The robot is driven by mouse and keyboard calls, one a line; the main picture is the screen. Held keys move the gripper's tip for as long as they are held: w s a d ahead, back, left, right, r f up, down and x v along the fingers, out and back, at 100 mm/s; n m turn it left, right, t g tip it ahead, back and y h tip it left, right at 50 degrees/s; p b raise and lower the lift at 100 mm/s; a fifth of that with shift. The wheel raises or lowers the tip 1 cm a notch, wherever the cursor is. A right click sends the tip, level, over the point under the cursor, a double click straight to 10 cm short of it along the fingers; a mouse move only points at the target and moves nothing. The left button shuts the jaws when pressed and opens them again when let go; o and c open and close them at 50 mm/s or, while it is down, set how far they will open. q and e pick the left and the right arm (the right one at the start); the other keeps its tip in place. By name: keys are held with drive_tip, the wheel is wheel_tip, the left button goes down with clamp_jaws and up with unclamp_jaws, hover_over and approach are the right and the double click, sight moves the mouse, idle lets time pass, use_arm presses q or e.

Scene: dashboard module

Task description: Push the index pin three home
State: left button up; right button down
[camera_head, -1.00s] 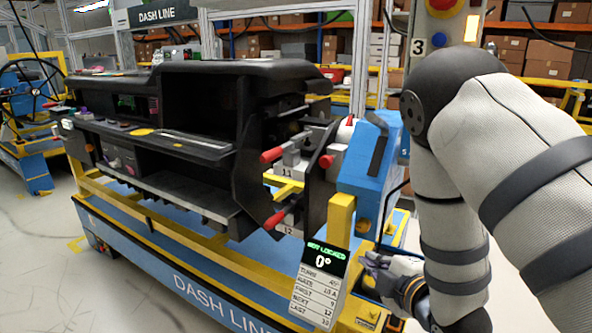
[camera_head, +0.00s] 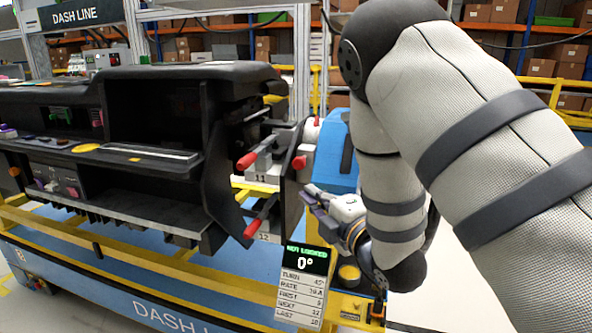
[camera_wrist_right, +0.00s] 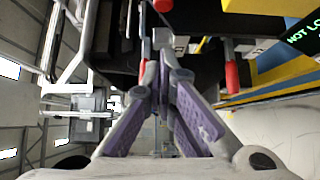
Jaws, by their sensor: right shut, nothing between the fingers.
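The display (camera_head: 305,262) reads NOT LOCKED and 0°. No pin marked three can be made out; part of the housing is hidden by my right arm. My left gripper is not in view.
The black dashboard (camera_head: 150,120) sits on a blue and yellow fixture (camera_head: 150,270). Red-handled clamps marked 11 (camera_head: 262,178) and 12 (camera_head: 264,236) stand at its right end, close left of my gripper. A round yellow cap (camera_head: 349,273) is below the gripper.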

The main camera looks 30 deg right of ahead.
drive_tip(key=b, duration=0.1)
approach(300, 162)
drive_tip(key=w+a, duration=0.5)
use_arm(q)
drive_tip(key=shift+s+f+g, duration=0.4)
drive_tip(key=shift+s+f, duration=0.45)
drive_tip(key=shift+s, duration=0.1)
use_arm(e)
drive_tip(key=shift+w+d+f, duration=0.1)
drive_tip(key=shift+w+d, duration=0.45)
drive_tip(key=shift+d, duration=0.25)
drive_tip(key=shift+w+d, duration=0.55)
drive_tip(key=shift+d, duration=0.25)
